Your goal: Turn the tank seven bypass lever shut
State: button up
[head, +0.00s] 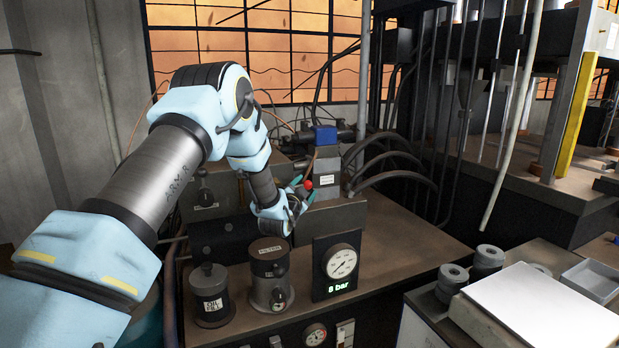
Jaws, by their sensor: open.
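A lever with a red ball knob (308,184) stands at the front of the grey valve block (335,215), below a blue-capped unit (325,135) with a white label. I take it for the bypass lever, but no tank number is readable. My gripper (303,191) is open at the knob, with its greenish fingers close around or beside it. I cannot tell whether they touch it. My wrist hides the lever's lower part and pivot.
A dark-knobbed valve (205,185) is behind my wrist at left. Black hoses (395,180) curve at right. The bench top (420,245) right of the gauge is bare.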

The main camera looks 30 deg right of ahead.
jog(key=shift+p+x, duration=0.95)
jog(key=shift+x, duration=1.75)
grip_shut()
